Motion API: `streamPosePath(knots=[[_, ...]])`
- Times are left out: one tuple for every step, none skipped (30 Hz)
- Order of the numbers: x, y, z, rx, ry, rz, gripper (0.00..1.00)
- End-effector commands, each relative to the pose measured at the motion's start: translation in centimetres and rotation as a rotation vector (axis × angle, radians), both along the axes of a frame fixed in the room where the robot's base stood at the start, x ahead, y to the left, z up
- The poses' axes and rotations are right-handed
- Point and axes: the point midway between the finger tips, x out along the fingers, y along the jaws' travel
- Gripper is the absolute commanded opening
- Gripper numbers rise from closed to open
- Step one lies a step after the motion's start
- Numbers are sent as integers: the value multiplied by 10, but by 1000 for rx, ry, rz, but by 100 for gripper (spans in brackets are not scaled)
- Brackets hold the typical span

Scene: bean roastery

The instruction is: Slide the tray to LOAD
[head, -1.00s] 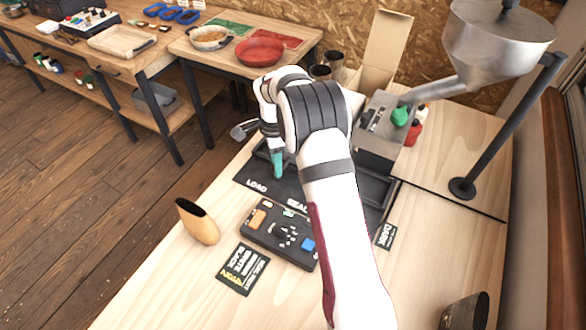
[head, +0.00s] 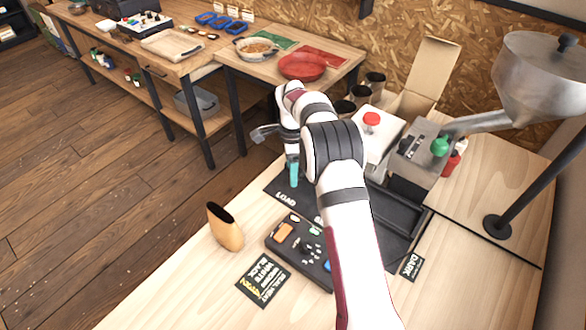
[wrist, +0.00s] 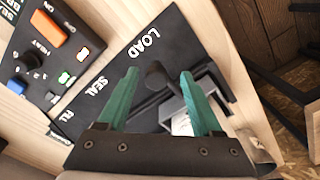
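The dark station plate (head: 277,187) carries the white words LOAD and SEAL; the wrist view shows the plate (wrist: 110,75) with LOAD, SEAL and a partly cut-off third word. A round black knob (wrist: 155,76) stands by LOAD, with a dark angular frame (wrist: 205,82) beside it. I cannot tell how much of this is the tray. A shallow black trough (head: 398,212) lies right of my arm. My gripper (head: 292,180) points down near LOAD. In the wrist view its teal fingers (wrist: 158,78) are apart, one either side of the knob, with gaps showing.
A control panel (head: 300,249) with orange and blue parts lies in front of the plate. A tan scoop-like cup (head: 225,228) stands at its left. A white box with a red button (head: 371,119) and a metal hopper (head: 540,75) stand behind.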

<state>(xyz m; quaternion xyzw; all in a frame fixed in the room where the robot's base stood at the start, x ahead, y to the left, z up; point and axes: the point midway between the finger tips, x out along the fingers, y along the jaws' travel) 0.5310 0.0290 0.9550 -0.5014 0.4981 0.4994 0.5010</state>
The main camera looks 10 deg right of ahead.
Motion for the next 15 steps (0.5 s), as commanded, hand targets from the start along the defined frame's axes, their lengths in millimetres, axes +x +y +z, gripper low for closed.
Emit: streamPosePath(knots=[[0,0,0,0,1,0,67],[0,0,0,0,1,-1,67],[0,0,0,0,2,-1,67],[-1,-1,0,0,2,-1,67],[-1,-1,0,0,2,-1,67],[-1,-1,1,0,2,-1,67],[-1,-1,3,0,2,-1,67],[0,-1,6,0,1,-1,67],[0,-1,11,0,0,-2,67],[0,-1,17,0,-1,-2,67],[0,-1,24,-1,-2,-1,67],[0,-1,35,-1,-3,-1,67],[0,-1,44,0,-3,-2,67],[0,-1,54,0,-4,-1,67],[0,-1,68,0,-4,-1,67]])
